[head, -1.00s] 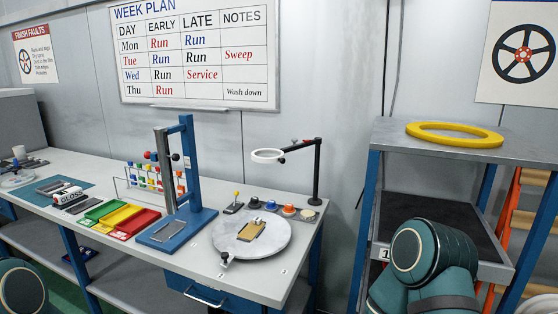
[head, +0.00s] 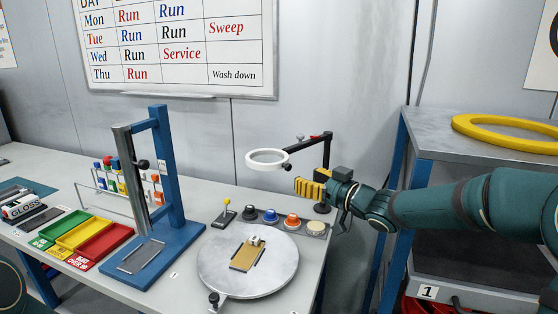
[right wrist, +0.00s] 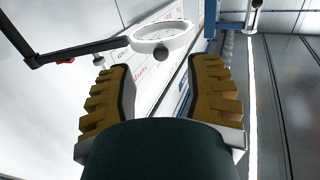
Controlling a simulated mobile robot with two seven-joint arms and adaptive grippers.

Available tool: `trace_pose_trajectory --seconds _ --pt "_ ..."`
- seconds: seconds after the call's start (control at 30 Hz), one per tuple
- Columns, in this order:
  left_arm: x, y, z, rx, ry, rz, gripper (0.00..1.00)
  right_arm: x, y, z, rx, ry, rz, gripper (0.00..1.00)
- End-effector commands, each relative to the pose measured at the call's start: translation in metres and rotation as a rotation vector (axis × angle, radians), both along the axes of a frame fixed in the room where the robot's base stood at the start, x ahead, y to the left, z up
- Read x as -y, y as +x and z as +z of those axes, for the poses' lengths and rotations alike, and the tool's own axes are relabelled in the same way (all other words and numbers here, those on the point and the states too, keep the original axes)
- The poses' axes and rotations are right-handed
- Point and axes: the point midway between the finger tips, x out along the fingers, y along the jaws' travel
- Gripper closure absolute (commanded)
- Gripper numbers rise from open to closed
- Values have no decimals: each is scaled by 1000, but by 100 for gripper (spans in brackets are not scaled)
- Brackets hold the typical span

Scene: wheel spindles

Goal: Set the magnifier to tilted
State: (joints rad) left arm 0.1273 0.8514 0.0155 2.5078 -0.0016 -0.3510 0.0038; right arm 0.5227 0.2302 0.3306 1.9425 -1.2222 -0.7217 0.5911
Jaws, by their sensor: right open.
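The magnifier's white ring (head: 267,168) is held out over the bench on a black jointed arm (head: 310,142) from a post at the back right. The ring looks roughly level, with a dark knob at its right edge. My right gripper (head: 299,187), with yellow ridged fingers, is open and empty, just below and right of the ring, apart from it. In the right wrist view the ring (right wrist: 142,45) shows beyond and between the open fingers (right wrist: 158,76), with a dark round knob on its near side. My left gripper is out of view.
A round grey turntable (head: 225,278) with a small brass-coloured part lies below. Several coloured buttons (head: 270,216) line the bench behind it. A blue press frame (head: 162,180) stands left, beside coloured trays (head: 80,235). A shelf with a yellow ring (head: 480,125) is at right.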

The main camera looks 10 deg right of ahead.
Motion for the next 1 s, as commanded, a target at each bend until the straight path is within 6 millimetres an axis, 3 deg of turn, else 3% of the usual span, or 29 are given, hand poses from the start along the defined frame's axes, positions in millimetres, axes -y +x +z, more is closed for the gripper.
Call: trace_pose_trajectory --seconds 0.17,0.63,1.0 --pt "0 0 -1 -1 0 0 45 -1 3 10 23 -15 11 49" --pt "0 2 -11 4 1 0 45 -33 56 8 21 -14 9 49" --pt "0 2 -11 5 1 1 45 -37 63 9 20 -15 8 49"
